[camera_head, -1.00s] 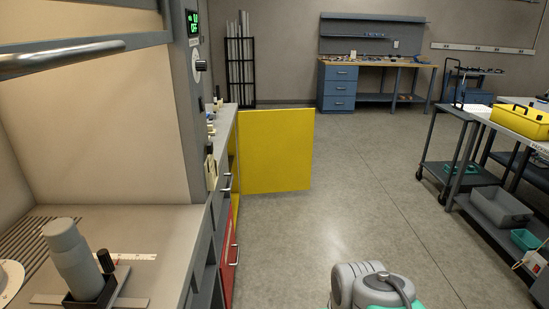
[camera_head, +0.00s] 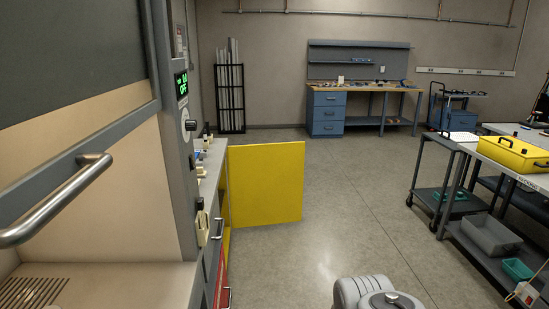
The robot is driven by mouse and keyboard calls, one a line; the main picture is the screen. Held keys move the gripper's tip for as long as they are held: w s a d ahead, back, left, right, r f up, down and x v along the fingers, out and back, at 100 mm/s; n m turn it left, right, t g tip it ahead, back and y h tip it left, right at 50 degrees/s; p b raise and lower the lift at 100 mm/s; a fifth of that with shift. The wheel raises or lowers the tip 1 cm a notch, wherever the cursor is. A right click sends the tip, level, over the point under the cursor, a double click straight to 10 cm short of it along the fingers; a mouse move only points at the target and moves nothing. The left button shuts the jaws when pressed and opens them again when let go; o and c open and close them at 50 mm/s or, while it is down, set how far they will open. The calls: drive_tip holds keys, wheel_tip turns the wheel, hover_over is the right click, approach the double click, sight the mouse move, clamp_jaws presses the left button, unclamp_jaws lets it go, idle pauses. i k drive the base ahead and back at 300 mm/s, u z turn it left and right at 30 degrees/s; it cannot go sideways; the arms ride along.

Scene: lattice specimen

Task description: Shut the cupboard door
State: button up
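The yellow cupboard door (camera_head: 266,183) stands wide open in the head view, sticking out to the right from the grey cabinet row (camera_head: 212,200) on the left. Its broad flat face is toward me and no handle shows on it. A strip of yellow shows at the cupboard opening beside its hinge edge. Part of my arm shows at the bottom, right of centre, well in front of the door and apart from it. My gripper is not in view.
The grey floor (camera_head: 355,200) is clear right of the door. A metal bar handle (camera_head: 60,200) juts out at left. A blue-drawer workbench (camera_head: 327,114) and a black rack (camera_head: 230,98) stand at the back.

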sight(266, 181)
drive_tip(key=z, duration=0.4)
drive_tip(key=i, duration=2.2)
drive_tip(key=u, duration=0.3)
drive_tip(key=i, duration=2.35)
drive_tip(key=u, duration=1.3)
drive_tip(key=i, duration=0.8)
drive_tip(key=u, duration=0.3)
